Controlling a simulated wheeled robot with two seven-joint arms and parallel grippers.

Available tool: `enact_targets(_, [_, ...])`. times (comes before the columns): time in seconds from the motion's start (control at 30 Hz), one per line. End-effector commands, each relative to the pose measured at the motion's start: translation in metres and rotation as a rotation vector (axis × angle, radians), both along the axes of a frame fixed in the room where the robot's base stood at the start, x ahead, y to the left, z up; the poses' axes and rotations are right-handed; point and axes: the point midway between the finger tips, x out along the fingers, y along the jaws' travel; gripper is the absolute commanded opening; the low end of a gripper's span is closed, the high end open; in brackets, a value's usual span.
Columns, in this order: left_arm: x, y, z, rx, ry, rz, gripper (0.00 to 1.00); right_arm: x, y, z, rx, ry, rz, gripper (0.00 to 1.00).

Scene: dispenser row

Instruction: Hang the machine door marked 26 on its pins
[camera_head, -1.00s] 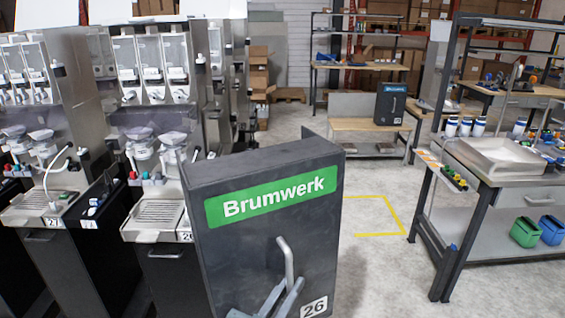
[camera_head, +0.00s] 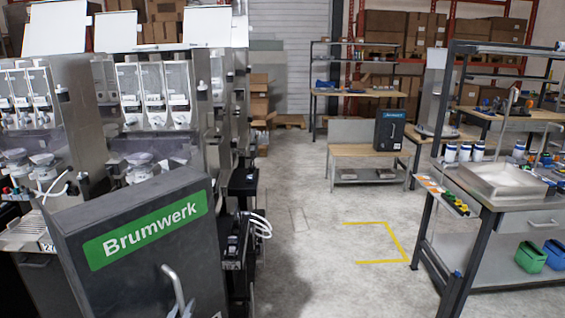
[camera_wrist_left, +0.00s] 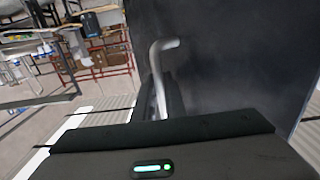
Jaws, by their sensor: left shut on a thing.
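The dark machine door (camera_head: 130,240) with the green Brumwerk label (camera_head: 145,229) stands upright at the lower left of the head view, slightly tilted. My left gripper (camera_head: 184,309) is shut on the handle; only a sliver shows at the bottom edge of the head view. The door's pins cannot be made out. My right gripper is not in view.
A row of dispensing machines (camera_head: 160,105) stands behind and left of the door, partly hidden by it. A steel workbench (camera_head: 470,205) with a sink stands at the right. A low wooden bench (camera_head: 368,152) holds a dark blue-labelled panel (camera_head: 389,130). The middle floor with yellow markings (camera_head: 400,240) is clear.

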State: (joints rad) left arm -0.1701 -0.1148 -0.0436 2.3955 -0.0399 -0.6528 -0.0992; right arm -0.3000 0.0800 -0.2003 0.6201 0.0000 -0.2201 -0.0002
Motion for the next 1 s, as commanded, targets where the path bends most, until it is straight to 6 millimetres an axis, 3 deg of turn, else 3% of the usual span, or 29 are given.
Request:
enact_targets(0.47, [0.013, 0.0, 0.021, 0.002, -0.014, -0.001, 0.0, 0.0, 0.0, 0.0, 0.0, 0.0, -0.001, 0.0])
enact_targets(1.0, [0.058, -0.001, 0.105, 0.003, -0.015, -0.002, 0.0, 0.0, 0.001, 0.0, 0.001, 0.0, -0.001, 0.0])
